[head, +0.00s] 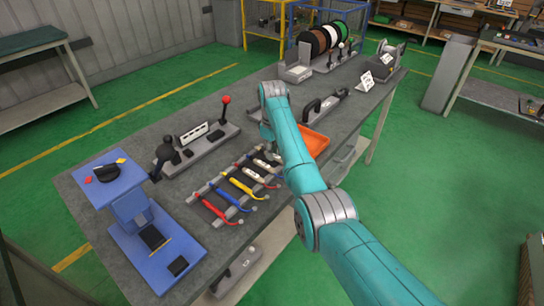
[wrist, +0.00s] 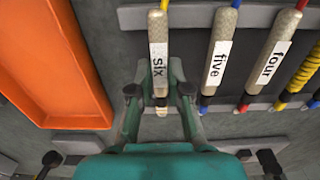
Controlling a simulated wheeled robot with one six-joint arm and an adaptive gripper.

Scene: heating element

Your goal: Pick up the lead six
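The lead labelled six (wrist: 158,65) has a pale body with a white label and a yellow end at the top of the wrist view. My gripper (wrist: 160,68) is around its lower part, one finger on each side. Narrow gaps show between the fingers and the lead, so the gripper looks open. The lead rests across grey rack bars (wrist: 190,17). In the head view my arm hides most of the gripper, and I cannot clearly pick out lead six there.
The lead labelled five (wrist: 217,60) lies close to the right, then the lead labelled four (wrist: 273,60). An orange tray (wrist: 107,112) is on the left in the wrist view. A lever fixture (head: 205,143) and a blue stand (head: 135,215) share the workbench (head: 120,155).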

